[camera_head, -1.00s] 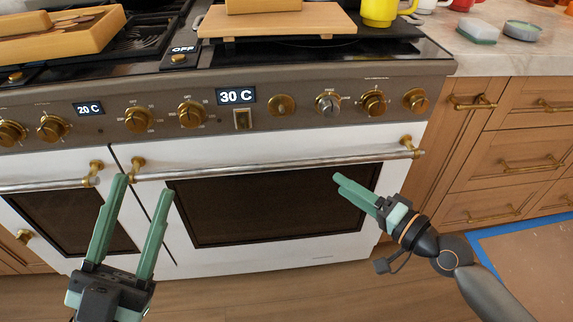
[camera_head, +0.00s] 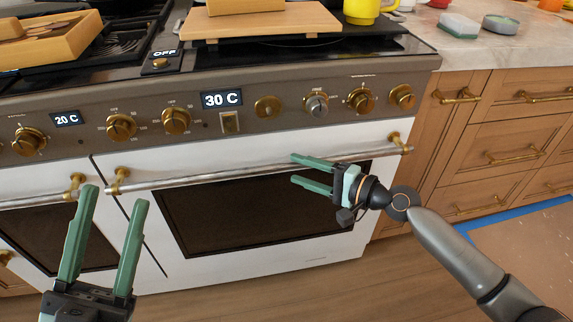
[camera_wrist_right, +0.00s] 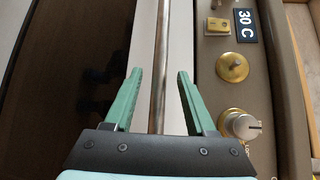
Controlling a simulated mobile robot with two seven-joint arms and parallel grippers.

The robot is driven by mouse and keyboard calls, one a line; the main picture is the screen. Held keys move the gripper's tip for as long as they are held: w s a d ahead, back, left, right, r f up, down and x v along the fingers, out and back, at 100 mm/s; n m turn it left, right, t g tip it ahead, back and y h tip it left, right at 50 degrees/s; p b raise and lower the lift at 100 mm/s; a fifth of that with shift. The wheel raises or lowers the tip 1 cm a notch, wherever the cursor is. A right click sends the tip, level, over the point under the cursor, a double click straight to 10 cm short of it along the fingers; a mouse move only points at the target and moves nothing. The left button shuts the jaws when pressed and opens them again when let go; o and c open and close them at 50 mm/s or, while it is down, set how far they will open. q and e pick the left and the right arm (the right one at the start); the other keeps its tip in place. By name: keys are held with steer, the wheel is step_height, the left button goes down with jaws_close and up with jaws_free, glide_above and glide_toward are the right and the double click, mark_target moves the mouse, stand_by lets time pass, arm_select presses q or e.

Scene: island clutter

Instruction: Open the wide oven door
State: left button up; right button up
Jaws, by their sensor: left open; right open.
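The wide oven door (camera_head: 330,246) is white with a dark window and looks shut. Its long metal handle (camera_head: 225,174) runs along the top between brass mounts; the handle also shows in the right wrist view (camera_wrist_right: 160,60). My right gripper (camera_head: 294,169) is open in front of the door at the right half of the handle. In the right wrist view the handle bar lies in line between its open fingers (camera_wrist_right: 158,75); I cannot tell how deep it sits. My left gripper (camera_head: 115,195) is open and empty in front of the gap between the two doors.
A narrower oven door (camera_head: 60,240) with its own handle is at the left. Knobs (camera_head: 176,121) and a 30 C display (camera_head: 221,99) sit above. A wooden board (camera_head: 262,22) and a yellow mug (camera_head: 362,10) stand on top. Wooden drawers (camera_head: 515,143) are at the right.

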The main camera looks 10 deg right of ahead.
mark_target(293, 168)
steer(key=shift+x, duration=2.2)
steer(key=shift+c, duration=0.3)
jaws_close()
